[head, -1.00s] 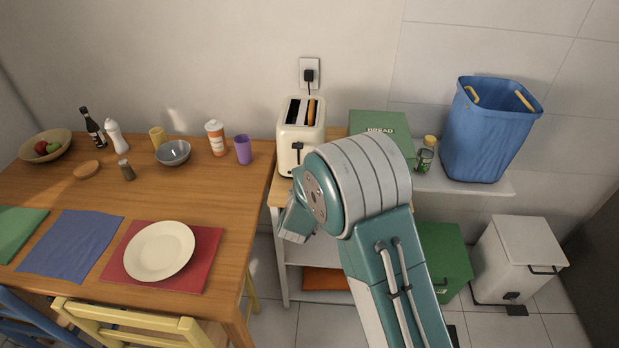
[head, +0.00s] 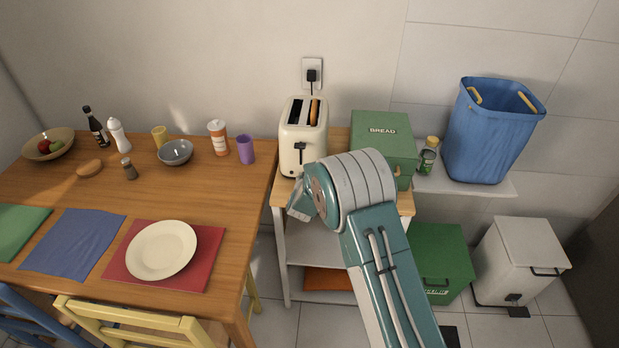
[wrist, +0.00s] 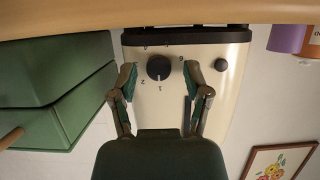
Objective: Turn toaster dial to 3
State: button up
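The cream toaster (head: 303,137) stands on a small wooden-topped stand, with bread showing in one slot. In the wrist view the toaster front (wrist: 165,110) appears upside down. Its round dark dial (wrist: 158,67) has numerals around it; 1 and 2 are legible, the others are hard to read. My gripper (wrist: 160,74) is open, with one fingertip on each side of the dial and visible gaps between. In the head view my arm hides the gripper's fingers and the dial.
A green bread box (head: 383,143) stands close beside the toaster. A purple cup (head: 246,150) and an orange-white bottle (head: 218,138) are on the wooden table (head: 215,190) to the left. A dark round button (wrist: 221,65) sits beside the dial. A blue basket (head: 490,135) is at right.

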grip_shut()
